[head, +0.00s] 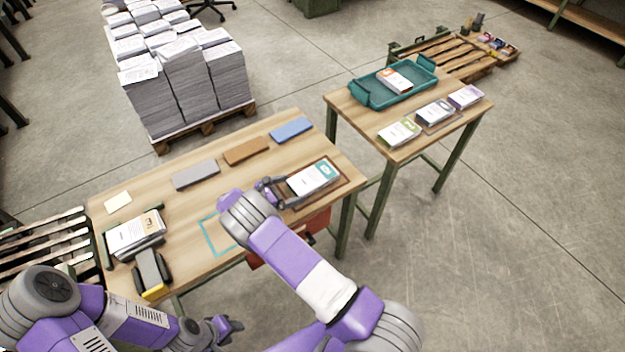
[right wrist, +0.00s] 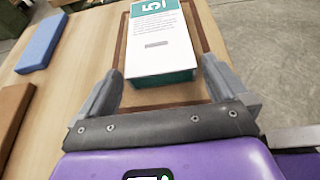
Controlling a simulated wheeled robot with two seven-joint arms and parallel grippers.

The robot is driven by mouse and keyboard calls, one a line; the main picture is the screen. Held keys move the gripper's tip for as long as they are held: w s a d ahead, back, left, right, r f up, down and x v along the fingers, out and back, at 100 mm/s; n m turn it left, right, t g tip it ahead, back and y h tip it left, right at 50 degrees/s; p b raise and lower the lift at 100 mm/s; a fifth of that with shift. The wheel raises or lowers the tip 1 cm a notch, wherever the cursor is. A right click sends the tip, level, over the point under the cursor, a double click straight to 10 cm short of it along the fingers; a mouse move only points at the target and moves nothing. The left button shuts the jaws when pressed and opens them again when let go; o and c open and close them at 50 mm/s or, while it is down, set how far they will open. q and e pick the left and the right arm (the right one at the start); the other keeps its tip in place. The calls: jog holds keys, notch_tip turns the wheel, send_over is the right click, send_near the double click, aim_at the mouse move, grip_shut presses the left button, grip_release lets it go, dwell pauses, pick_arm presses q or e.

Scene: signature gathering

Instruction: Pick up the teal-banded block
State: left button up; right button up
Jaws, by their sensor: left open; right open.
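My right gripper (head: 277,192) is open at the block's near end. In the right wrist view its fingertips (right wrist: 161,72) are on either side of that end; I cannot tell whether they touch it. My left gripper (head: 226,328) is open, low in front of the table, away from the block.
Blue (head: 291,129), brown (head: 246,151) and grey (head: 196,174) slabs lie along the table's back. A holder with white sheets (head: 136,234) and a grey-yellow tool (head: 152,272) stand left. A second table holds a teal tray (head: 372,97) and several blocks.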

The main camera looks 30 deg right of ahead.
aim_at(313, 179)
jog(key=shift+x, duration=1.2)
jog(key=c, duration=0.8)
